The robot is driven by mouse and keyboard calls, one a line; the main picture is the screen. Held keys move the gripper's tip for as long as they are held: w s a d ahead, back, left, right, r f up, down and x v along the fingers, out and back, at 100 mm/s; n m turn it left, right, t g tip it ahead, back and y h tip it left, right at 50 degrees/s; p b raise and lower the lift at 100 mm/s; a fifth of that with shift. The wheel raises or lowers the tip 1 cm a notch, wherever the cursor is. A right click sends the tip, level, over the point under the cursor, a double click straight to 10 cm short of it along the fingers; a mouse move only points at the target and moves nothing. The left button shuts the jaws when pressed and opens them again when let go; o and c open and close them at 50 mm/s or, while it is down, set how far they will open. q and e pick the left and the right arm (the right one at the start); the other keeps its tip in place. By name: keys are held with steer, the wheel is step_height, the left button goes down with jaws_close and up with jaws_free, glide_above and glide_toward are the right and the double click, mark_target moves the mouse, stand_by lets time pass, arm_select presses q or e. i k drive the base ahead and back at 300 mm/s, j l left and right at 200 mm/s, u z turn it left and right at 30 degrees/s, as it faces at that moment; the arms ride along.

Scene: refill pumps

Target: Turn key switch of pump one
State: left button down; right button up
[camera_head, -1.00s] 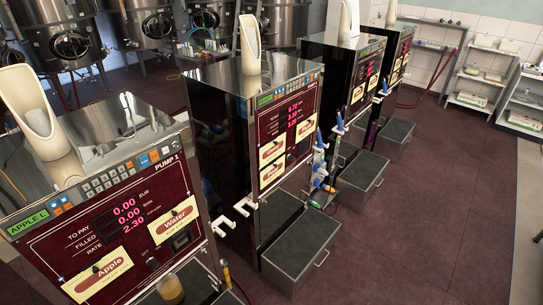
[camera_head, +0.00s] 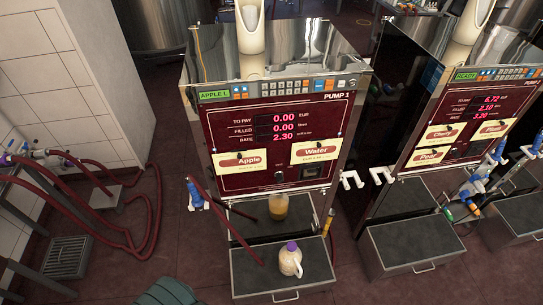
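Pump one (camera_head: 305,102) stands upright in the middle, its dark red front panel facing me. Its display shows 0.00 to pay, 0.00 filled and 2.30 rate, with a green "APPLE L" label at the upper left. A small round fitting (camera_head: 280,177) sits low in the middle of the panel, beside a dark square recess (camera_head: 312,171). It may be the key switch, but it is too small to tell, and so is its turn position. Yellow Apple (camera_head: 240,161) and Water (camera_head: 316,152) labels flank the panel's middle. Neither gripper is in view.
A cream jug with a purple cap (camera_head: 290,261) stands on pump one's lower tray (camera_head: 250,281). A cup of amber liquid (camera_head: 278,206) is above it. Another pump (camera_head: 470,120) stands right. Red hoses (camera_head: 140,245) lie left. A dark greenish shape (camera_head: 167,291) is at the bottom.

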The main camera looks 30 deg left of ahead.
mark_target(279, 178)
steer(key=u, duration=1)
